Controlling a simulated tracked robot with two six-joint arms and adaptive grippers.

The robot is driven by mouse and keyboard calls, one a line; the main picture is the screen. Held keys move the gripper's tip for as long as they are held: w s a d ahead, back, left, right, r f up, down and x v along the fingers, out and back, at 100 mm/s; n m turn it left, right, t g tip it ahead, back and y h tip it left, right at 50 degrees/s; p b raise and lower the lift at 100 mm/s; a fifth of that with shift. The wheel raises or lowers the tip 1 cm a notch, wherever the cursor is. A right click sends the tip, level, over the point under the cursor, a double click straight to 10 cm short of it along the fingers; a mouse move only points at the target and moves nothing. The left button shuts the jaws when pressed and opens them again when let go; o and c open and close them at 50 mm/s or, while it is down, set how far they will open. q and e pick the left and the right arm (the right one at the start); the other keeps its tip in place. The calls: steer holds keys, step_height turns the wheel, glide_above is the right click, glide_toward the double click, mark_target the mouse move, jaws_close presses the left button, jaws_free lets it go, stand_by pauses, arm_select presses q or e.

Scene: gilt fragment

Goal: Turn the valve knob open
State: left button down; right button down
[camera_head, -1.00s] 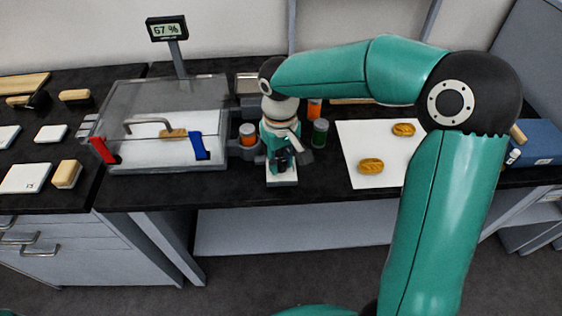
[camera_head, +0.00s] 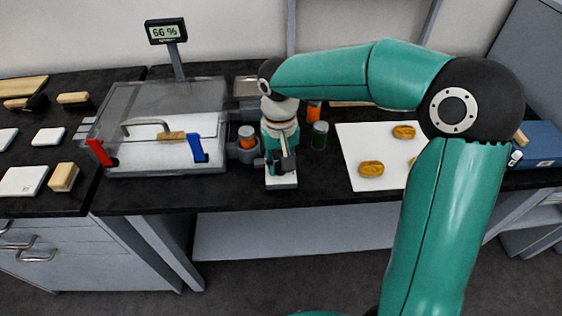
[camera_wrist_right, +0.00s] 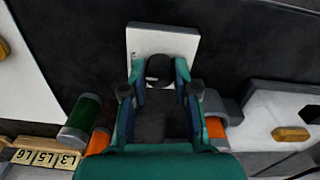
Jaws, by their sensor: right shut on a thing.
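My right gripper (camera_head: 281,172) points down at a small white plate (camera_head: 284,183) at the front of the bench. In the right wrist view the right gripper (camera_wrist_right: 160,73) is shut on a dark round valve knob (camera_wrist_right: 160,66), with one finger on each side of it. The knob stands on the white plate (camera_wrist_right: 166,40). In the head view the gripper hides most of the knob. My left gripper is not in view.
A clear-lidded box (camera_head: 165,98) with red (camera_head: 100,153) and blue (camera_head: 196,148) levers stands to the left. A display (camera_head: 166,31) behind it reads 66 %. Orange (camera_head: 247,136) and green (camera_head: 320,135) cylinders flank the gripper. A white sheet (camera_head: 355,140) with golden pieces lies right.

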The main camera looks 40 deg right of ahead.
steer(key=shift+r, duration=0.1)
steer(key=c, duration=0.9)
jaws_free()
step_height(320, 180, up, 12)
steer(key=shift+f, duration=0.1)
